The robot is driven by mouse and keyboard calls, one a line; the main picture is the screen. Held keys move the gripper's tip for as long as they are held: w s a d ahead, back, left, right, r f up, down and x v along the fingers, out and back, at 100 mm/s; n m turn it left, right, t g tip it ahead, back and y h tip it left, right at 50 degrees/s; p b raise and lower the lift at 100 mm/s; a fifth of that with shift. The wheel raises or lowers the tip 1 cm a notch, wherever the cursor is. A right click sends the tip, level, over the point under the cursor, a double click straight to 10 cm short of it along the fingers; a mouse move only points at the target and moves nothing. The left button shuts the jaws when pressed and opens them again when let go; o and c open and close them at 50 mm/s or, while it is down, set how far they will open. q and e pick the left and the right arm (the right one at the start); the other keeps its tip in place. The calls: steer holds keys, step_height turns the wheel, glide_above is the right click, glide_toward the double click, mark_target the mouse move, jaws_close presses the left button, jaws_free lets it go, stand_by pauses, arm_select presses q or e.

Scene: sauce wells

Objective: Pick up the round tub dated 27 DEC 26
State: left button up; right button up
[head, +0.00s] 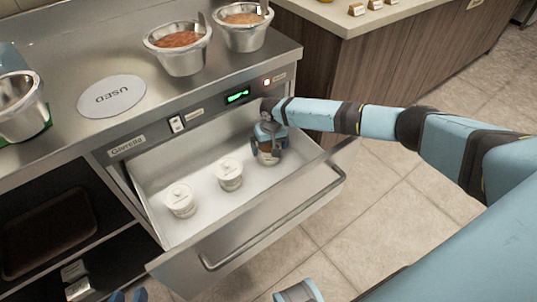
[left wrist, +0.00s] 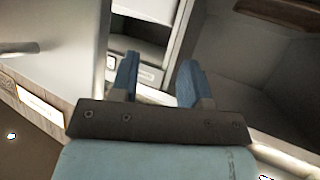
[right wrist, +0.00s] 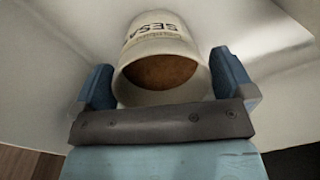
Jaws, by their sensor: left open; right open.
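Three round tubs stand in the open drawer (head: 213,207). A left white-lidded tub (head: 180,199) and a middle white-lidded tub (head: 229,174) stand clear of my grippers. The right tub (head: 268,157) is partly hidden by my right gripper (head: 270,138). In the right wrist view this tub (right wrist: 158,45) shows upside-down lettering reading "SESA" and a brown round area. The right gripper's open fingers (right wrist: 167,85) are on either side of it, not closed on it. No date is readable on any tub. My left gripper (head: 128,296) is open and empty at the bottom edge, also in the left wrist view (left wrist: 157,82).
The drawer front and handle (head: 275,220) stick out over the tiled floor. On the steel counter are two metal pots (head: 180,58) (head: 243,35) of sauce, a "USED" disc (head: 111,96) and an empty metal pot (head: 18,108). The drawer's left front is clear.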

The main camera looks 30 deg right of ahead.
steer(key=c, duration=0.9)
steer(key=shift+o, duration=0.2)
steer(key=shift+r, duration=0.15)
